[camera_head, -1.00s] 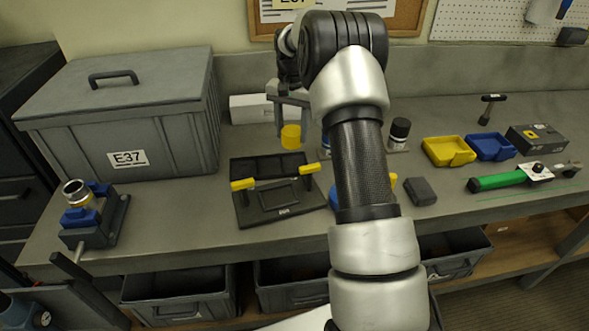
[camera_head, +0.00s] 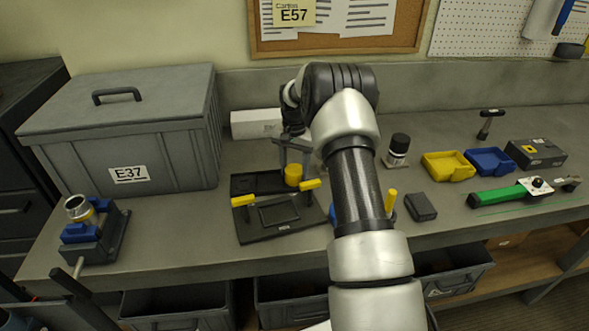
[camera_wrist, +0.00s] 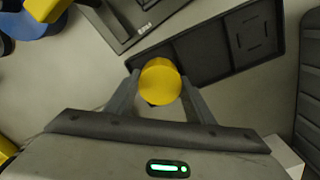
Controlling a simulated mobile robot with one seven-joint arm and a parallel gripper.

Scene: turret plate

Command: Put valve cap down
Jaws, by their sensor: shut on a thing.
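The valve cap (camera_head: 293,175) is a short yellow cylinder. My gripper (camera_head: 292,163) is shut on it. In the wrist view the cap (camera_wrist: 160,82) sits between the two fingertips (camera_wrist: 161,88), its round face toward the camera. It is over or beside the right end of a black shallow tray (camera_head: 240,184), which shows compartments in the wrist view (camera_wrist: 222,50). I cannot tell whether the cap touches the tray or the bench.
A black plate fixture with yellow handles (camera_head: 280,214) lies in front of the tray. A grey lidded crate (camera_head: 125,130) is at left, with a blue vise-like holder (camera_head: 92,228) before it. Yellow (camera_head: 447,166) and blue bins (camera_head: 490,161) and a green tool (camera_head: 500,195) are at right.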

